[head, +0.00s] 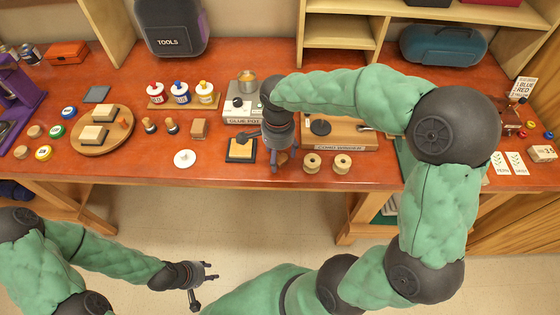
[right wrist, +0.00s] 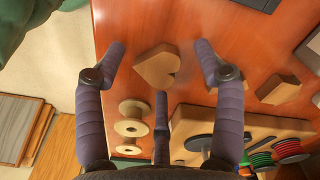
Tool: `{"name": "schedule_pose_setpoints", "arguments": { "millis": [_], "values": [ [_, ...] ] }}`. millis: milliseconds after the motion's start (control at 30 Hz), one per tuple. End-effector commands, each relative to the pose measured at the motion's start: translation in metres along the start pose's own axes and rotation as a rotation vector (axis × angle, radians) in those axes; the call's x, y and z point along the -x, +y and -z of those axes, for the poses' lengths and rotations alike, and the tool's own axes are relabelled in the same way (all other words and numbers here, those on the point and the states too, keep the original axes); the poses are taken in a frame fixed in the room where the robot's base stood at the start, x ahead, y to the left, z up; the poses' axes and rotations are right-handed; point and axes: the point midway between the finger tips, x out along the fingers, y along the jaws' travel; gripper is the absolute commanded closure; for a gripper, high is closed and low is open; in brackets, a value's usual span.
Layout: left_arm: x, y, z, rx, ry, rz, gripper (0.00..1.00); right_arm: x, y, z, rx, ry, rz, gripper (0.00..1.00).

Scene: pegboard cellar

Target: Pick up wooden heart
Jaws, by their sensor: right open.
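The wooden heart (right wrist: 157,66) lies on the red-brown table, seen in the right wrist view between the spread fingers of my right gripper (right wrist: 161,58). It is pale wood with its notch facing right. My right gripper is open and empty above the heart, with no clear contact visible. In the head view my right gripper (head: 279,154) points down near the table's front edge and hides the heart. My left gripper (head: 207,272) is open and empty, low in front of the table and far from the heart.
Two wooden spools (head: 327,164) stand right of my right gripper, near the cord winder board (head: 340,147). A black pad (head: 232,158) with a wooden piece lies to its left. The glue pot base (head: 240,119) is behind. A white disc (head: 184,158) lies further left.

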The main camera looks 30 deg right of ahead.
Motion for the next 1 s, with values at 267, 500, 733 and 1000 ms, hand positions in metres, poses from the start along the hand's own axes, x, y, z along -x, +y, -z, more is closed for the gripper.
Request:
{"name": "schedule_pose_setpoints", "arguments": {
  "millis": [267,500,733,1000],
  "values": [
    [-0.001,-0.001,0.0,0.0,0.0,0.0,0.6,-0.004,0.0,0.0,0.0,0.001,0.002,0.3],
    [-0.001,-0.001,0.0,0.0,0.0,0.0,0.6,-0.004,0.0,0.0,0.0,0.001,0.002,0.72],
    [-0.001,-0.001,0.0,0.0,0.0,0.0,0.6,-0.004,0.0,0.0,0.0,0.001,0.002,0.73],
    [0.002,0.001,0.0,0.0,0.0,0.0,0.6,0.004,-0.001,0.0,0.0,0.001,0.004,0.73]
  ]
}}
